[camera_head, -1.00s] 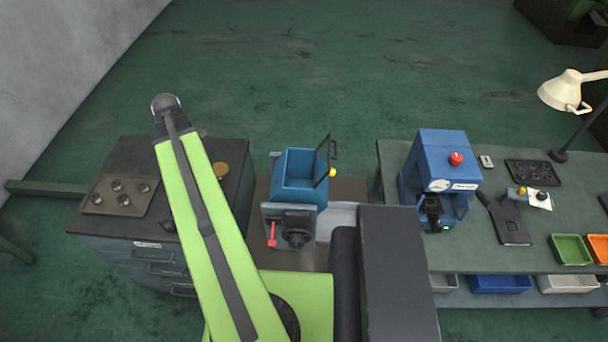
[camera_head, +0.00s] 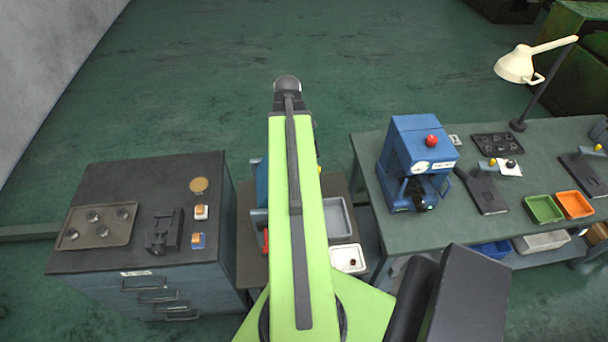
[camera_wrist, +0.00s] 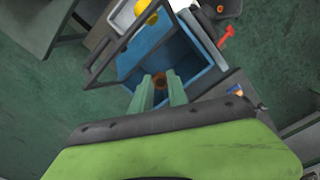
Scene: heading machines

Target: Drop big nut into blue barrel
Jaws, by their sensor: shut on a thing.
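A brownish nut (camera_wrist: 160,80) is between the two pale green fingers of my gripper (camera_wrist: 160,87) in the wrist view. The gripper is shut on it. The blue barrel (camera_wrist: 184,50), an open box-like tub, lies beyond the fingers in that view. The nut shows over the near part of its opening; its height above the barrel is hard to tell. In the head view my arm hides most of the barrel, and only a blue sliver (camera_head: 261,180) shows to the arm's left. The nut and fingers are not visible there.
A dark-framed lid with a yellow knob (camera_wrist: 142,8) stands open at the barrel's left in the wrist view. In the head view, a dark cabinet (camera_head: 100,240) stands left, and a bench with a blue press (camera_head: 418,150) stands right. Open floor lies behind.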

